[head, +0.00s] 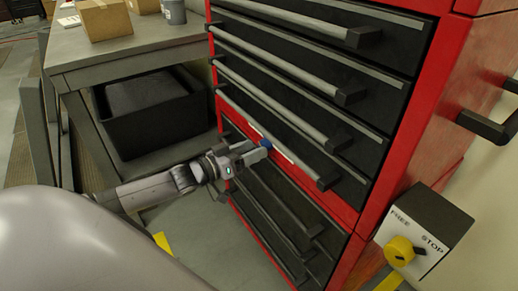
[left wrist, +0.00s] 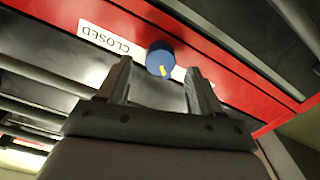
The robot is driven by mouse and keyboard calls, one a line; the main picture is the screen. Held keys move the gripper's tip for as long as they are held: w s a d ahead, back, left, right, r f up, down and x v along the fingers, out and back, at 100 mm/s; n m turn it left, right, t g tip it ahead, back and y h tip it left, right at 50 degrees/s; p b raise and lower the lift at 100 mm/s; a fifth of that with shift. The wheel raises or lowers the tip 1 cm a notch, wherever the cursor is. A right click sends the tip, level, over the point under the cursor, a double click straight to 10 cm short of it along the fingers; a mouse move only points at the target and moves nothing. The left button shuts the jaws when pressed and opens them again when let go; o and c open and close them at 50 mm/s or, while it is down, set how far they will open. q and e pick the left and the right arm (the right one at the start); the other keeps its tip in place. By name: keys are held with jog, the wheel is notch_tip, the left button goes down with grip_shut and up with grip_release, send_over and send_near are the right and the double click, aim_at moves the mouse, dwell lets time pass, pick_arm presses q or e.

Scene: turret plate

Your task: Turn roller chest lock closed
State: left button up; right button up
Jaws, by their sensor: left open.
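The roller chest (head: 345,212) is red with black drawers and long grey handles. Its lock is a small blue round knob (head: 266,143) on a red strip between drawers in the head view. In the left wrist view the knob (left wrist: 160,60) carries a yellow mark, beside a white label (left wrist: 108,40) reading CLOSED, seen upside down. The mark points toward the lower part of that picture. My left gripper (head: 262,150) is open, its two fingers (left wrist: 158,85) pointing at the knob from either side of it. Whether they touch it I cannot tell. My right gripper is not in view.
A grey workbench (head: 120,55) with cardboard boxes (head: 104,18) and a black bin (head: 155,110) stands left of the chest. A box with a yellow knob (head: 400,250), marked FREE and STOP, is at the lower right. Drawer handles (head: 290,120) stick out around the lock.

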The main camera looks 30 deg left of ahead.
pick_arm(q)
jog(key=shift+x, duration=1.35)
jog(key=c, duration=1.1)
jog(key=shift+o, duration=0.2)
jog(key=shift+s+d+f+m, duration=0.1)
jog(key=shift+m, duration=4.4)
jog(key=shift+f+m, duration=0.1)
jog(key=shift+m, duration=4.4)
